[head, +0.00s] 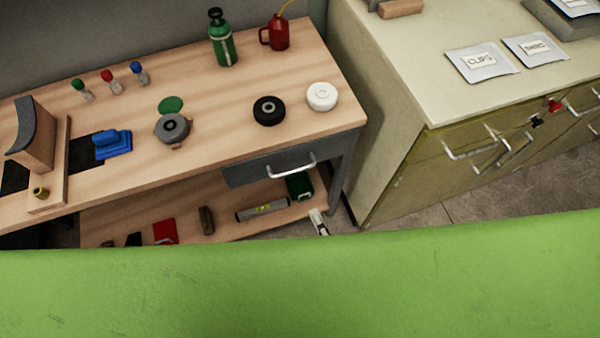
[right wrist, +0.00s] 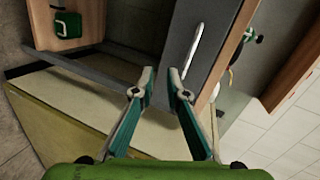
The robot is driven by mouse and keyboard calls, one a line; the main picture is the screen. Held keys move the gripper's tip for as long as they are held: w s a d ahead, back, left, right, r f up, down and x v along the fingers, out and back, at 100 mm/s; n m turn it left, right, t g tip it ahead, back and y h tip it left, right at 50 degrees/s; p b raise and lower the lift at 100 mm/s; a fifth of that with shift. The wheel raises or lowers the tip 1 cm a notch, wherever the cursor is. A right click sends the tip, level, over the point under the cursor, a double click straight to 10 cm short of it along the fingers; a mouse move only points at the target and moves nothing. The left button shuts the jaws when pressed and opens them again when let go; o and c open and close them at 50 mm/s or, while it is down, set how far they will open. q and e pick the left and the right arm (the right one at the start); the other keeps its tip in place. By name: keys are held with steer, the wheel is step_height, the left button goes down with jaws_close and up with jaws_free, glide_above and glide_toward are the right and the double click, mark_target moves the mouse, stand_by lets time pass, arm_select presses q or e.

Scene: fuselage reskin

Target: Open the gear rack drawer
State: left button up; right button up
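A grey drawer (head: 252,172) with a pale bar handle (head: 291,166) sits under the right end of the wooden workbench and looks shut. In the right wrist view the grey drawer front (right wrist: 226,30) and its handle (right wrist: 194,48) are just beyond the fingertips. My right gripper (head: 318,222) shows only as a small tip below and right of the drawer; the rest is hidden behind the green surface in front. In the right wrist view the gripper (right wrist: 161,82) is open and empty, its right fingertip close to the handle's lower end; contact cannot be told. My left gripper is not in view.
The bench top (head: 215,100) holds wheels, bottles and tools. The lower shelf (head: 195,225) carries a grey tube (head: 262,209) and a green case (head: 299,186). A beige cabinet (head: 395,165) with several handled drawers stands right of the bench, across a narrow floor gap.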

mark_target(300, 168)
step_height(300, 168, up, 5)
steer(key=w+m+t, duration=0.1)
steer(key=m, duration=0.1)
steer(key=x, duration=1.4)
steer(key=shift+d+r, duration=0.1)
